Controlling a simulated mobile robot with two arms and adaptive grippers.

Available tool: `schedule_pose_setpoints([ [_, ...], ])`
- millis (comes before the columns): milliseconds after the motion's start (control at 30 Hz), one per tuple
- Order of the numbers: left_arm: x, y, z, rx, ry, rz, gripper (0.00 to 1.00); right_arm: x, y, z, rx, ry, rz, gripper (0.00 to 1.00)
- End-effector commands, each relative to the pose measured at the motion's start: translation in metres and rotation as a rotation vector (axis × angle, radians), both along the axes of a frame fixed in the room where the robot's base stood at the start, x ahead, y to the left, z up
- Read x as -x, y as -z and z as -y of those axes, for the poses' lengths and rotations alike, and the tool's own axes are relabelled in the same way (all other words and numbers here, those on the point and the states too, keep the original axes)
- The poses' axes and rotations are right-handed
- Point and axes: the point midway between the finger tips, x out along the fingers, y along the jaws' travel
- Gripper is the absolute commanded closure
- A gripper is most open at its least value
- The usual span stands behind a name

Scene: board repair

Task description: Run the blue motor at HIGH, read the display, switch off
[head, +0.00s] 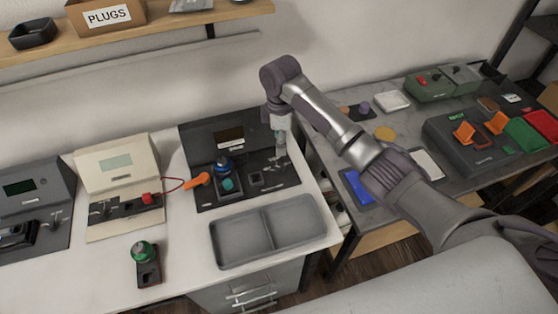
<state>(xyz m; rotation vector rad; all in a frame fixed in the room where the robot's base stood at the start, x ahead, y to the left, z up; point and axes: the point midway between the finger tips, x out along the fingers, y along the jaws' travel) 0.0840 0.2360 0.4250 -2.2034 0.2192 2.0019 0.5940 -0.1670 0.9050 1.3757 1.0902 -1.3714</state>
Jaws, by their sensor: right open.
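The blue motor (223,164) sits on the black test station (206,139) on the white bench, above a teal round part (228,184). The station's display (230,134) is on its upright back panel; I cannot read any digits on it. A small square socket or button (255,178) and small switch parts (272,161) lie to the right on the station's deck. My right gripper (281,150) points down at the station's right side, close above or beside the switch parts; it is open, and I cannot tell whether it touches them. My left gripper is not in view.
A grey two-part tray (222,262) lies in front of the station. An orange plug (197,180) has a red cable to the cream station (89,163). A green-topped motor (142,250) and a dark grey station (50,190) are further left. A shelf holds a PLUGS box (80,18).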

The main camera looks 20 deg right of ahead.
Motion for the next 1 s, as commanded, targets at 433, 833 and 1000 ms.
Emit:
schedule_pose_setpoints([
  [433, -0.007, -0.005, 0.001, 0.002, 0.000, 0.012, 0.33, 0.001, 0.091, -0.001, 0.001, 0.001, -0.002, 0.45],
  [833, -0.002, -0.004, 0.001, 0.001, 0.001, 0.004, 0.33, 0.000, 0.112, 0.000, 0.000, 0.000, 0.001, 0.45],
  [1000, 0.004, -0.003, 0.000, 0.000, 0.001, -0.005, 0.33, 0.000, 0.112, 0.000, 0.000, 0.000, 0.001, 0.51],
])
